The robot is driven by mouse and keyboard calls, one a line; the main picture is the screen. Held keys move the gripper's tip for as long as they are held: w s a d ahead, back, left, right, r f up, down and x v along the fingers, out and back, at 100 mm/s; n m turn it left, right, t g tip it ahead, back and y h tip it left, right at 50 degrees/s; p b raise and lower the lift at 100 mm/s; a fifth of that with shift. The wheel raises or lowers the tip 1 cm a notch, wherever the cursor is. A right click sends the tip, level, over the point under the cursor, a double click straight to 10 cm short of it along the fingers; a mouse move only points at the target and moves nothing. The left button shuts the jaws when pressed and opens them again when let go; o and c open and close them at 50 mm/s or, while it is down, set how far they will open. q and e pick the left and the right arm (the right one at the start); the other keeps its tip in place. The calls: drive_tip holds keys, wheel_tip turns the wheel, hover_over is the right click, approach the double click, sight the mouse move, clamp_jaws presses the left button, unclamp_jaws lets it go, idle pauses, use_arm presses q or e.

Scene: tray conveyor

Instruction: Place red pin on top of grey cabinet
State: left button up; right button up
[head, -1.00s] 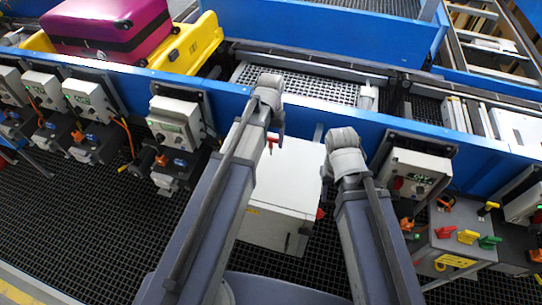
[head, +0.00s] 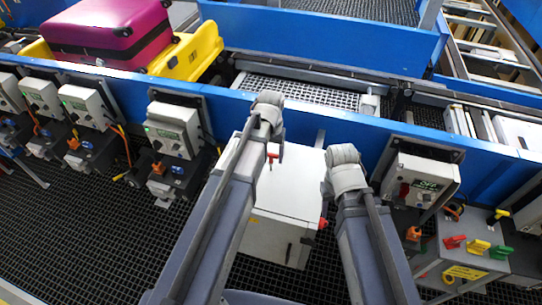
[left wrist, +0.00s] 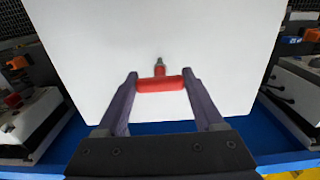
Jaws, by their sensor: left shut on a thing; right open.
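The grey cabinet (head: 296,185) looks pale, almost white, and stands on the grating in front of the blue conveyor frame, between my arms. Its flat top fills much of the left wrist view (left wrist: 90,50). The red pin, with a red crossbar and a metal tip, shows in the left wrist view (left wrist: 160,85). My left gripper (left wrist: 161,88) is shut on its crossbar, with the tip pointing away from the gripper. In the head view the pin (head: 272,156) shows against the cabinet's top; contact cannot be told. My right gripper is hidden behind its arm.
The blue conveyor frame (head: 330,130) runs behind the cabinet. Control boxes (head: 172,128) stand at left and another (head: 420,180) at right. A grey box (head: 455,268) with coloured handles is at lower right. A magenta suitcase (head: 105,30) lies in a yellow tray (head: 188,55).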

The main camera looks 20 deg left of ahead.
use_arm(q)
drive_tip(key=shift+f, duration=0.2)
drive_tip(key=o, duration=1.4)
drive_tip(key=shift+c, duration=0.2)
drive_tip(key=shift+r, duration=0.2)
wheel_tip(320, 180, up, 12)
drive_tip(key=p, duration=1.2)
drive_tip(key=s+d+m, duration=0.1)
drive_tip(key=s+d, duration=0.4)
drive_tip(key=s, duration=0.2)
drive_tip(key=s+d+m+y, duration=0.1)
drive_tip(key=s+d+m, duration=0.1)
drive_tip(key=s+d, duration=0.3)
drive_tip(key=s, duration=0.3)
drive_tip(key=shift+s+d, duration=0.2)
drive_tip(key=shift+r, duration=0.1)
